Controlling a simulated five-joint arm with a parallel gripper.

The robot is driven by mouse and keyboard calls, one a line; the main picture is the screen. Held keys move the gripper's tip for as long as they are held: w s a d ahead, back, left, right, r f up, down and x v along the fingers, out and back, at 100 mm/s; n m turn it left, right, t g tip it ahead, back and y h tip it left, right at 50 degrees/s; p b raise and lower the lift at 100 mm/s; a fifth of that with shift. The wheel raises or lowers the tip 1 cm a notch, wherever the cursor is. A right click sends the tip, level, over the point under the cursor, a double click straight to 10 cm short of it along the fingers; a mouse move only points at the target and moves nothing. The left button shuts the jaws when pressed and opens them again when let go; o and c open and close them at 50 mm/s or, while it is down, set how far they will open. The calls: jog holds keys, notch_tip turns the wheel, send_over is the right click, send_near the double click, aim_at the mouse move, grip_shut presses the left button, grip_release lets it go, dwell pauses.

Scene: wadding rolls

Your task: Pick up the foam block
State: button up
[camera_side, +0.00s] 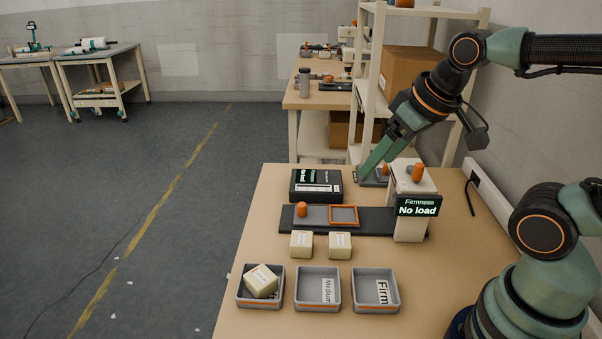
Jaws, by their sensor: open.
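Three cream foam blocks with small labels show. One block (301,244) and another block (340,245) sit side by side on the table in front of the dark tester base. A third block (262,281) lies tilted in the left grey tray (241,300). My gripper (367,176) is open and points down at the back of the table, beyond the tester and well away from these blocks. Its fingertips are over or beside a grey item (373,182) partly hidden by the tester; I cannot tell whether they touch it.
The firmness tester's post (410,228) stands right of the blocks, its display (417,206) reading "No load". A black box (316,186) stands behind the base (378,222). The Medium tray (318,303) and Firm tray (375,304) are empty. Shelving (366,90) stands behind the table.

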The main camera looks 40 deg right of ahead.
jog(key=o, duration=0.4)
jog(key=n+g, duration=0.6)
jog(key=n, duration=2)
send_over(302, 237)
notch_tip(302, 237, down, 13)
notch_tip(302, 237, down, 6)
jog(key=shift+w+d+f, duration=0.1)
jog(key=shift+d+f, duration=0.05)
jog(key=shift+f, duration=0.05)
jog(key=f, duration=0.4)
jog(key=shift+s+a, duration=0.2)
jog(key=shift+f, duration=0.6)
